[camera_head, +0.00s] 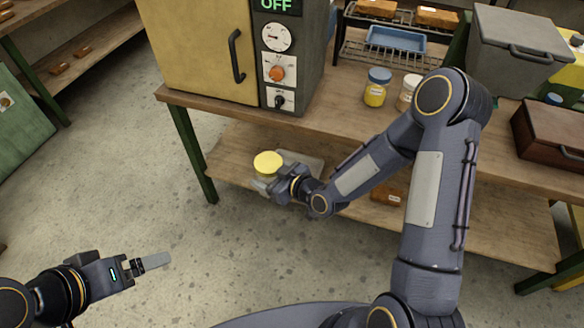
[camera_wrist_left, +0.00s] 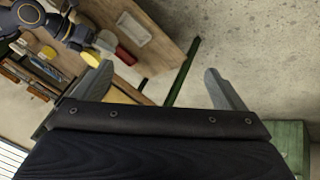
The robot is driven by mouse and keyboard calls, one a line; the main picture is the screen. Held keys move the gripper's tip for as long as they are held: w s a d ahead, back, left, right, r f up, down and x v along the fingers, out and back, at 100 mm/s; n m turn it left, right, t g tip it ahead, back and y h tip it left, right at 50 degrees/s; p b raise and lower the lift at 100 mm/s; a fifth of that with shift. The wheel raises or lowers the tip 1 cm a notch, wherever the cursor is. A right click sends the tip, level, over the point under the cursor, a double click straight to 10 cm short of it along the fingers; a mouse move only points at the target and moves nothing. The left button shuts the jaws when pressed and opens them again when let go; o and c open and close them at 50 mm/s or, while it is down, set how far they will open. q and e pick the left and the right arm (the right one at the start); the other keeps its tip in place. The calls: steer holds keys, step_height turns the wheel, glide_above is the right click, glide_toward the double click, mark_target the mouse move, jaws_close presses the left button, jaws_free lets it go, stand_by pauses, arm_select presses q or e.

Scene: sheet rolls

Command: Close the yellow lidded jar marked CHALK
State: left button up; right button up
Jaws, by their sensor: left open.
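A round yellow lid (camera_head: 268,160) tops a pale jar (camera_head: 261,184) beside the front of the lower shelf. The jar is at the end of my right arm, and my right gripper (camera_head: 277,186) appears shut around its body. The fingertips are partly hidden, and no CHALK lettering can be read. I cannot tell whether the lid is seated. The lid also shows in the left wrist view (camera_wrist_left: 88,57) at upper left. My left gripper (camera_head: 152,261) is open and empty over the floor, well apart from the jar; its spread fingers show in the wrist view (camera_wrist_left: 168,88).
The workbench (camera_head: 335,118) carries a yellow oven (camera_head: 197,45), a blue-lidded jar (camera_head: 375,90), a pale jar (camera_head: 406,98), a grey lidded box (camera_head: 512,50) and a brown case (camera_head: 550,135). A green bench leg (camera_head: 193,155) stands left of the jar. The floor between my grippers is clear.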

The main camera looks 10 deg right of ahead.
steer(key=shift+w+a+f+n+y, duration=0.15)
steer(key=shift+a+n+y, duration=0.2)
steer(key=shift+a, duration=0.35)
